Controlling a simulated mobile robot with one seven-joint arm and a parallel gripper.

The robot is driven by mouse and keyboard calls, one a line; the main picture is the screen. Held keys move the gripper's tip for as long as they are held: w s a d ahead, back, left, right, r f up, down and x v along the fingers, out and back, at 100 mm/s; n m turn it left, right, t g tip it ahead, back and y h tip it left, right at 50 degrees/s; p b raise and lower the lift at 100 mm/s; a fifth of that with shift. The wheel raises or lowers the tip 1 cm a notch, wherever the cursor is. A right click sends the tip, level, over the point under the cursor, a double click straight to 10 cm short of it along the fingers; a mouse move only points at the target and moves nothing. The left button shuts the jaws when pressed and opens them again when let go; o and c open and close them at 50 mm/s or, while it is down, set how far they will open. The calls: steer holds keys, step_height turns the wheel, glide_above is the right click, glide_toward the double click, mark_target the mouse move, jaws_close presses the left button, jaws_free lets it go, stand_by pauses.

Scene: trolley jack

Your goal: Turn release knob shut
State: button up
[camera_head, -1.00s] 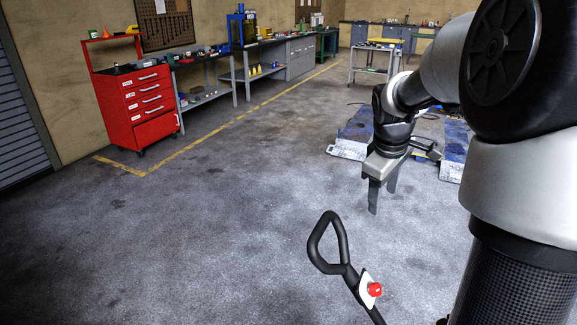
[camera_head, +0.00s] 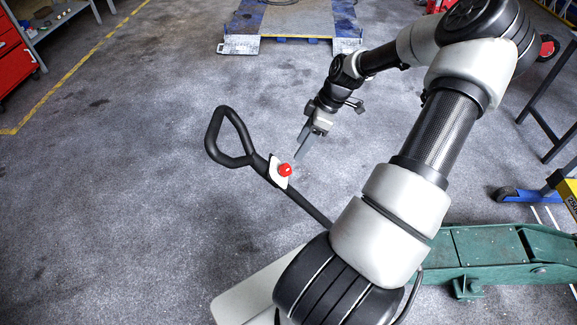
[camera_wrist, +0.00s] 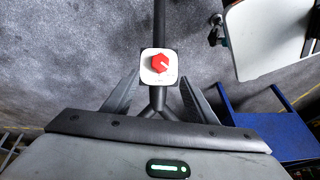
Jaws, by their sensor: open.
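The red release knob (camera_head: 285,170) sits on a small white plate (camera_head: 275,180) on the black jack handle (camera_head: 310,207). The handle ends in a black loop grip (camera_head: 229,137) at its upper left. My gripper (camera_head: 300,153) is just above and right of the knob in the head view. In the wrist view the red knob (camera_wrist: 160,63) faces the camera with a white line across it. It shows between and beyond the two fingers of my open gripper (camera_wrist: 161,84). The fingers are apart and do not appear to hold anything.
The green jack body (camera_head: 500,252) lies at the lower right, partly behind my arm. A blue and grey lift platform (camera_head: 290,22) is at the back. A dark-legged table (camera_head: 541,115) stands at the right. The floor on the left is clear.

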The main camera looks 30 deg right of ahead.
mark_target(288, 167)
steer(key=x, duration=1)
steer(key=shift+a+f+b, duration=0.1)
steer(key=shift+f+b, duration=0.2)
steer(key=shift+b, duration=0.05)
steer(key=c, duration=1.1)
steer(key=shift+o, duration=0.2)
